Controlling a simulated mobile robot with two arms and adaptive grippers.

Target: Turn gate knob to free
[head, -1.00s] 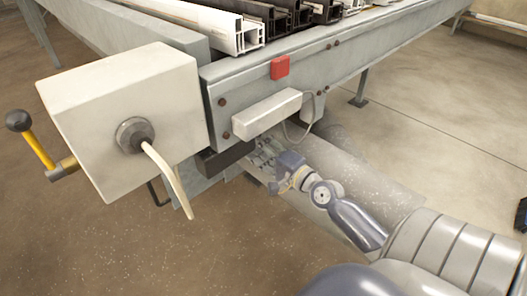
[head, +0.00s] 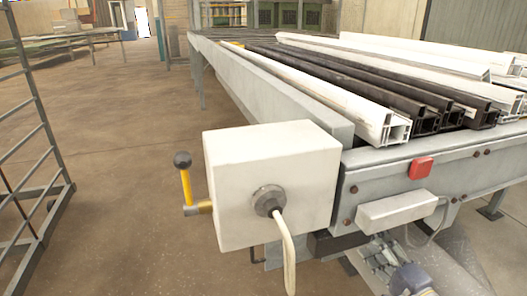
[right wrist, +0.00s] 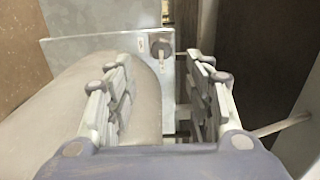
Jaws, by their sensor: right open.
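A small dark knob (right wrist: 163,47) with a pale pointer sits on a grey metal plate (right wrist: 85,50) in the right wrist view, beside small white labels that I cannot read. My right gripper (right wrist: 157,72) is open and empty. Its two fingers point toward the plate, and the knob shows beyond the gap, nearer the right finger and apart from it. In the head view my right gripper (head: 380,258) is low at the bench's front end, below the small white box, partly cut off by the lower edge. The knob cannot be made out there. My left gripper is not in view.
A large cream box (head: 238,190) with a yellow crank (head: 186,185) and a hanging white lever (head: 286,240) juts from the bench. A small white box (head: 397,211) and red button (head: 421,168) are above my gripper. A rack (head: 35,170) stands left; floor between is clear.

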